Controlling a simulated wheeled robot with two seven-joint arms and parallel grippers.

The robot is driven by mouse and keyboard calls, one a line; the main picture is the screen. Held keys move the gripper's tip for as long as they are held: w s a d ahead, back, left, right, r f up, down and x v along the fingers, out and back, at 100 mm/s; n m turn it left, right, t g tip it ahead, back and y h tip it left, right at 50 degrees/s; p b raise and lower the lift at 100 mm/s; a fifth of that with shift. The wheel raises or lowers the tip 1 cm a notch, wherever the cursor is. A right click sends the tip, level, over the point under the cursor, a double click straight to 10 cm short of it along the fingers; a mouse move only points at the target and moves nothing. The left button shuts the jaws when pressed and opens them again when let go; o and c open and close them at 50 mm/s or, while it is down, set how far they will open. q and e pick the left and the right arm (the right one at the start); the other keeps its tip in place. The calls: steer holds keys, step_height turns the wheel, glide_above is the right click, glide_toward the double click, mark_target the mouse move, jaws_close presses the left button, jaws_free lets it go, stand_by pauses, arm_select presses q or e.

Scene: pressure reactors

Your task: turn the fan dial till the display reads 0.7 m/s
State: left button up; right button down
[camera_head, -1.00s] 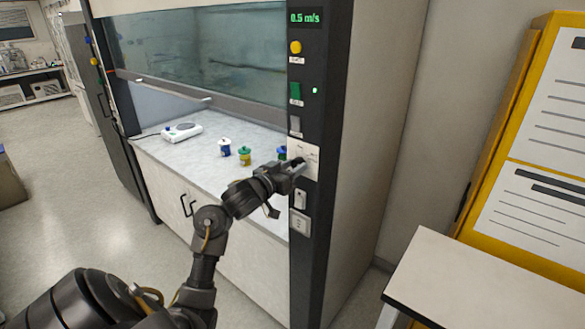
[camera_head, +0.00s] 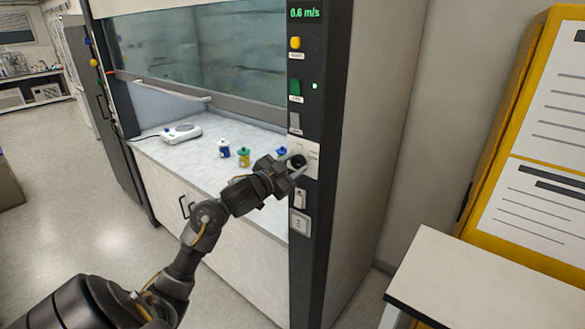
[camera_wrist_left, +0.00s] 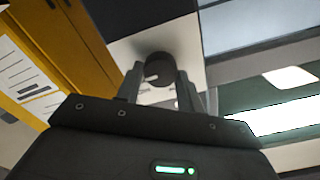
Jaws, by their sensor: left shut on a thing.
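The display (camera_head: 305,13) at the top of the fume hood's dark front post reads 0.6 m/s in green. The dark round fan dial (camera_head: 298,160) sits on a white plate lower on the same post, partly hidden by my gripper. My left gripper (camera_head: 297,167) is at the dial, with its fingers on either side of it and shut on it. In the left wrist view the dial (camera_wrist_left: 160,69) shows between the two fingertips, with a small light mark on its lower face. My right gripper is in neither view.
The post also carries a yellow button (camera_head: 295,43), a green switch (camera_head: 295,87) and sockets (camera_head: 300,222) below the dial. Several small lidded jars and a white scale (camera_head: 181,133) stand on the hood's worktop. A white table (camera_head: 480,285) stands at the lower right.

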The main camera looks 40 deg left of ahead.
arm_select(q)
steer(key=shift+m, duration=0.3)
steer(key=o, duration=1)
steer(key=s+b, duration=0.2)
steer(key=s, duration=0.9)
steer(key=shift+d, duration=0.15)
steer(key=shift+w, duration=0.1)
